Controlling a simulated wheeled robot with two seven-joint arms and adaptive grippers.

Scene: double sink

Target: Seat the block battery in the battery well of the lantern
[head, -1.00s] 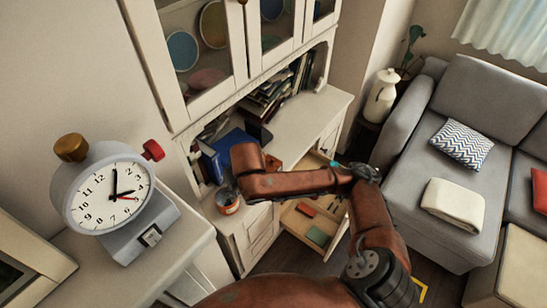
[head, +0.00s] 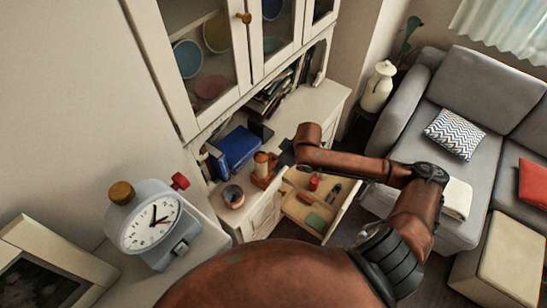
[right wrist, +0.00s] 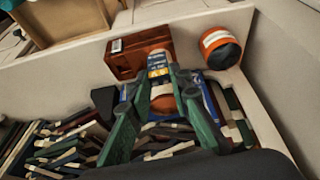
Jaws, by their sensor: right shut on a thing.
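The orange-brown lantern (head: 262,170) stands on the cabinet's worktop, in front of the blue box. In the right wrist view, the lantern's red-brown body (right wrist: 122,58) is at the top middle, just beyond my fingertips. The battery's far end overlaps the lantern's body in this view. I cannot tell whether it is inside the well or only above it. In the head view my right gripper (head: 287,152) is a small dark shape right beside the lantern. My left gripper is not in view.
An orange-banded pot (head: 233,196) stands left of the lantern; it also shows in the right wrist view (right wrist: 221,46). A blue box (head: 237,147) and books are behind. An open drawer (head: 312,222) with small items juts out in front.

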